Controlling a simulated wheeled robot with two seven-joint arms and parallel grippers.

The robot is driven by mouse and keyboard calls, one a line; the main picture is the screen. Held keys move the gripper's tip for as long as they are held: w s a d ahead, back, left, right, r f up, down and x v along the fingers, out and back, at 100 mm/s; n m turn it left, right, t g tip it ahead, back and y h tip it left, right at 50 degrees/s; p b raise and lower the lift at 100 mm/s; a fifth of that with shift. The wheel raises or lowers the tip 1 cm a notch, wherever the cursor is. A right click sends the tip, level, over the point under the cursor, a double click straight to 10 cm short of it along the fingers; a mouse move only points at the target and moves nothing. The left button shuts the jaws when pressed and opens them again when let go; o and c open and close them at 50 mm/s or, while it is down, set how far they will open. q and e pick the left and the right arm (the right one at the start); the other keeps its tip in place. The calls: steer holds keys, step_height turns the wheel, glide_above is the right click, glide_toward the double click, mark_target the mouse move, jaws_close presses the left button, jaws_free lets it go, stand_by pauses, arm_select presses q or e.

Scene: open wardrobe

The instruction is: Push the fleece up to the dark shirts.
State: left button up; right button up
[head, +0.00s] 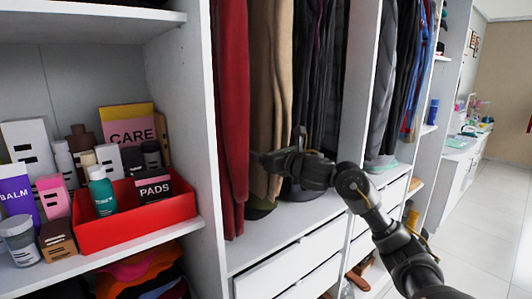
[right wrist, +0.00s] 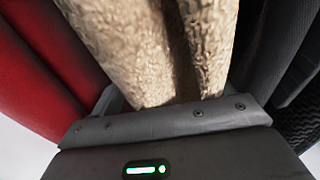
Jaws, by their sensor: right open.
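The tan fleece (head: 283,70) hangs between a red garment and the dark shirts (head: 317,70). Its right edge is close to the dark shirts in the head view; whether they touch is unclear. My right gripper (head: 264,158) is open and reaches in from the right, in front of the fleece's lower part. In the right wrist view the fleece (right wrist: 155,50) fills the middle just beyond the gripper (right wrist: 165,125), with the dark shirts (right wrist: 275,65) at right. The fingertips and any contact are not clear. My left gripper is not in view.
The red garment (head: 233,100) hangs directly left of the fleece. A white divider (head: 357,80) stands right of the dark shirts. White drawers (head: 290,275) lie below. A red box (head: 135,220) and several bottles fill the left shelf.

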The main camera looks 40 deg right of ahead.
steer(key=shift+d+r, duration=0.15)
steer(key=shift+d, duration=0.1)
steer(key=shift+s, duration=0.15)
steer(key=s+b, duration=0.4)
steer(key=s, duration=0.6)
steer(key=shift+s+a, duration=0.2)
steer(key=shift+a, duration=0.2)
steer(key=shift+s+d, duration=0.1)
steer(key=shift+f, duration=0.25)
